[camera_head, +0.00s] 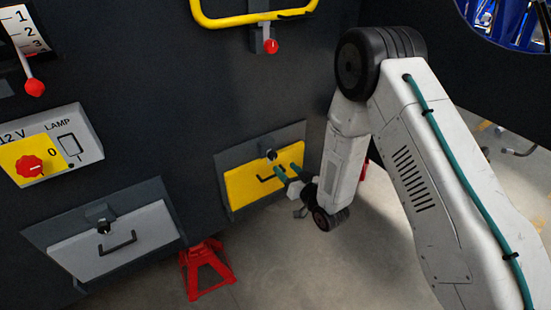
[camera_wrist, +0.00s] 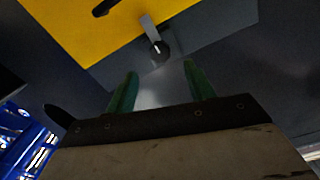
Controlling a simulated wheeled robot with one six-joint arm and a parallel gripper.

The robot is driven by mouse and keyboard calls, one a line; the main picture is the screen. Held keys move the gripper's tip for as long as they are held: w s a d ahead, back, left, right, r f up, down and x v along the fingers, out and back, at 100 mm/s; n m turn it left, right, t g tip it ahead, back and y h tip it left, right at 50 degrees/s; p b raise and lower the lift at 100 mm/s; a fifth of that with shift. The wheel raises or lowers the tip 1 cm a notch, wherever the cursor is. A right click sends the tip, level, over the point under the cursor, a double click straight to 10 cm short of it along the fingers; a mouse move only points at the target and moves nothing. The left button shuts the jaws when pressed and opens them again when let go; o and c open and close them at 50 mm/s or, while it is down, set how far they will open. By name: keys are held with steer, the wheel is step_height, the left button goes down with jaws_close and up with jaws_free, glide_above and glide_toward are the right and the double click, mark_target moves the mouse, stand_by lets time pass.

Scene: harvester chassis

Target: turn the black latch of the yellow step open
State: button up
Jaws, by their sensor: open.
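The yellow step (camera_head: 245,185) is a flat yellow panel in a dark frame, low on the dark chassis wall; it also shows in the wrist view (camera_wrist: 75,30). Its black latch (camera_head: 271,155) sits at the panel's upper edge. In the wrist view the latch (camera_wrist: 158,48) shows a round black knob with a grey bar reaching onto the yellow. My gripper (camera_head: 286,170) is open, with green fingers just in front of the panel, near the latch. In the wrist view the gripper (camera_wrist: 160,68) has the latch just beyond the gap between its fingertips. Nothing is between the fingers.
A black handle (camera_head: 266,179) is on the yellow panel below the latch. A grey panel (camera_head: 115,245) with its own latch and handle is to the left. A red jack stand (camera_head: 207,270) stands below the wall. A yellow rail (camera_head: 245,22) and a red-knobbed lever (camera_head: 271,46) are above.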

mark_target(274, 157)
steer(key=x, duration=0.7)
steer(key=shift+w+a, duration=0.15)
steer(key=shift+w, duration=0.1)
steer(key=c, duration=1)
